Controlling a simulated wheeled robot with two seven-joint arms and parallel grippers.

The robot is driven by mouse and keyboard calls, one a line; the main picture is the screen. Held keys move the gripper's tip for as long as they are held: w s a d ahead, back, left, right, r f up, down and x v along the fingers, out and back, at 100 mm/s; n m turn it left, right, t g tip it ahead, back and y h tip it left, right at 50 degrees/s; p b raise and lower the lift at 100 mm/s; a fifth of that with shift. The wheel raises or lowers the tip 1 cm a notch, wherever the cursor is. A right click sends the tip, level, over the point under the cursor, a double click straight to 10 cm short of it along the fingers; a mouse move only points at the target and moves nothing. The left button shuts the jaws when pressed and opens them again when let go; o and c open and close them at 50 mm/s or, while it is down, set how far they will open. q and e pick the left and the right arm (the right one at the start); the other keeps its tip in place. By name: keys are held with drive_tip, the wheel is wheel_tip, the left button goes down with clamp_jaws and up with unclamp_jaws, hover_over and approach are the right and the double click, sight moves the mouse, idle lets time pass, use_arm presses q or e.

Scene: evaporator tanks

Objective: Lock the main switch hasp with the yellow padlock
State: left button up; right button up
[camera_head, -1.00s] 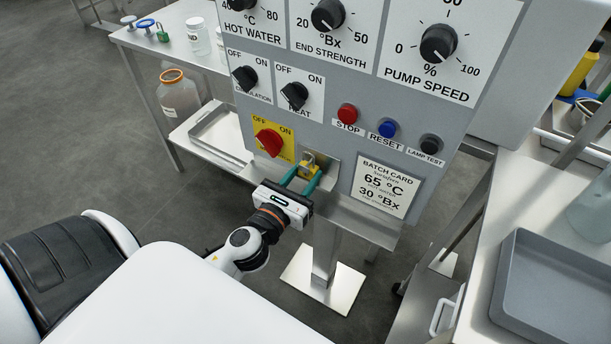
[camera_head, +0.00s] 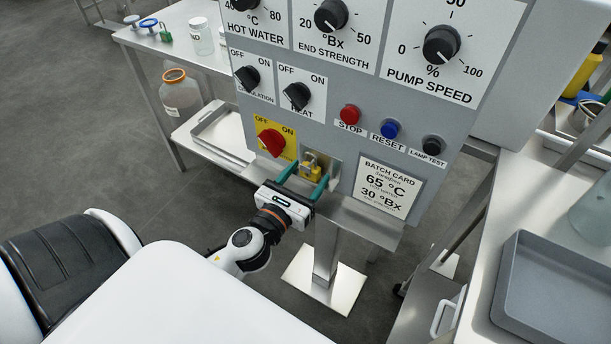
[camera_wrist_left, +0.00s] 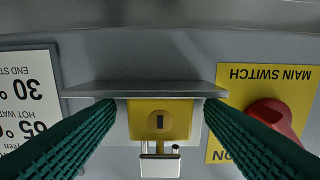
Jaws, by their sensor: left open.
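The yellow padlock (camera_head: 311,171) stands upright on a small metal bracket (camera_head: 334,167) low on the grey panel, right of the red main switch knob (camera_head: 271,142). My left gripper (camera_head: 308,176) is open, its green fingers one on each side of the padlock. In the left wrist view, which is upside down, the padlock (camera_wrist_left: 160,122) is between the spread fingers (camera_wrist_left: 160,118), with gaps on both sides. Its keyhole faces the camera and its silver shackle (camera_wrist_left: 159,166) points away from the ledge (camera_wrist_left: 145,88). Whether the shackle is closed, and the hasp itself, I cannot tell. My right gripper is out of view.
A batch card (camera_head: 384,189) is right of the padlock, and a metal shelf (camera_head: 358,222) juts out below it. The panel stands on a post (camera_head: 326,255). A grey tray (camera_head: 560,295) is on the right bench; jars stand on the left table (camera_head: 190,58).

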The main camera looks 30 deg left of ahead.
use_arm(q)
drive_tip(key=s+b, duration=0.2)
drive_tip(key=s, duration=0.4)
drive_tip(key=shift+d, duration=0.15)
idle(0.7)
